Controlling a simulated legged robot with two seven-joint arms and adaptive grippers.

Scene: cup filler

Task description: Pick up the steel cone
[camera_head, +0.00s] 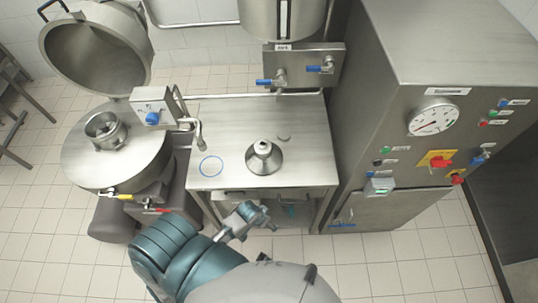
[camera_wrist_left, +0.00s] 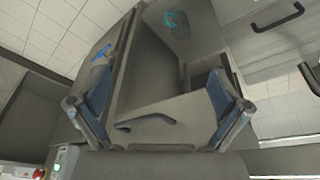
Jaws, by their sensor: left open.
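The steel cone (camera_head: 264,158) stands on the steel table (camera_head: 225,140), wide end down, near the middle of the top. It does not show in the left wrist view. My left gripper (camera_head: 258,214) is in front of the table's front edge, apart from the cone and nearer to me. In the left wrist view its two fingers (camera_wrist_left: 160,75) are spread with nothing between them. They face the table's front and an open drawer or compartment. My right gripper is not in view.
A blue ring (camera_head: 211,166) is marked on the tabletop left of the cone. A steel vat (camera_head: 118,155) stands left, a control cabinet (camera_head: 400,120) right. A tank with blue-handled taps (camera_head: 297,70) is behind.

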